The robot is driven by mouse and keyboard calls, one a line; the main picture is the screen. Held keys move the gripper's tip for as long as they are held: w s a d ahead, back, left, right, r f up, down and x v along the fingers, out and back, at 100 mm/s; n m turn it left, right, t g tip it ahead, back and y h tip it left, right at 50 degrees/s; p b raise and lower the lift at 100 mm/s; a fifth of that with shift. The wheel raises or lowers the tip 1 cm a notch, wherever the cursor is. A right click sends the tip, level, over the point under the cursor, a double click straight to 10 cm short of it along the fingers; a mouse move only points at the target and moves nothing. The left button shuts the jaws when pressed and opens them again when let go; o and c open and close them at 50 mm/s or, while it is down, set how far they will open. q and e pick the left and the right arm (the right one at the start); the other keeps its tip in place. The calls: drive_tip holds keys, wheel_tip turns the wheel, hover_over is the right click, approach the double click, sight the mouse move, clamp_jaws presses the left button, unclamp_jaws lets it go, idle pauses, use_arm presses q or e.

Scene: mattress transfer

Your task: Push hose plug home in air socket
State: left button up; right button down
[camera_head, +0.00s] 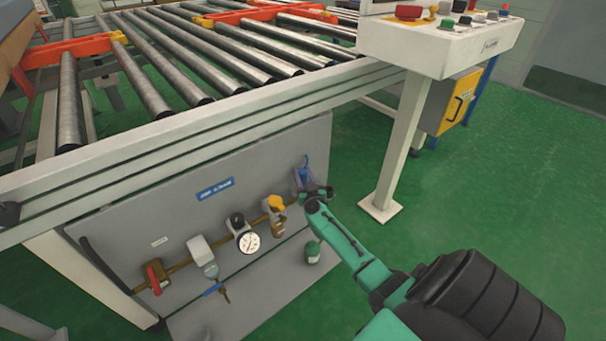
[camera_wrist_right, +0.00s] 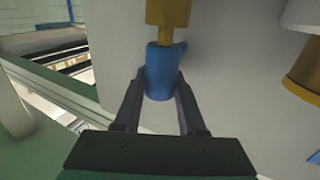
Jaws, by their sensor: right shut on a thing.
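My right gripper (camera_head: 309,190) reaches the right end of the grey air panel (camera_head: 130,235) under the roller conveyor. In the right wrist view its fingers (camera_wrist_right: 160,92) are shut on a blue cylindrical piece, which looks like the hose plug (camera_wrist_right: 160,72). A brass fitting (camera_wrist_right: 168,14), apparently the air socket, is in line just above the blue piece. They look to meet, but I cannot tell how deep the plug sits. In the head view a small blue part (camera_head: 304,165) shows above the gripper. The hose cannot be made out. My left gripper is not in view.
Left along the panel are a yellow-topped unit (camera_head: 276,203), a pressure gauge (camera_head: 249,242) and a red-handled valve (camera_head: 154,277). The conveyor frame (camera_head: 180,135) overhangs the panel. A control-box post (camera_head: 398,150) stands right. Green floor (camera_head: 500,200) is open beyond.

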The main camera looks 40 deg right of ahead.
drive_tip(key=shift+f+b, duration=0.6)
drive_tip(key=shift+f, duration=0.15)
drive_tip(key=shift+c, duration=2)
unclamp_jaws()
drive_tip(key=shift+s+a, duration=0.15)
drive_tip(key=shift+s, duration=0.15)
drive_tip(key=p+v, duration=0.1)
drive_tip(key=v, duration=0.2)
drive_tip(key=p+v, duration=0.2)
drive_tip(key=shift+s+a+r, duration=0.2)
drive_tip(key=shift+s, duration=0.15)
drive_tip(key=p, duration=0.2)
approach(304, 180)
drive_tip(key=v, duration=0.3)
drive_tip(key=shift+f, duration=0.1)
drive_tip(key=shift+w+d, duration=0.1)
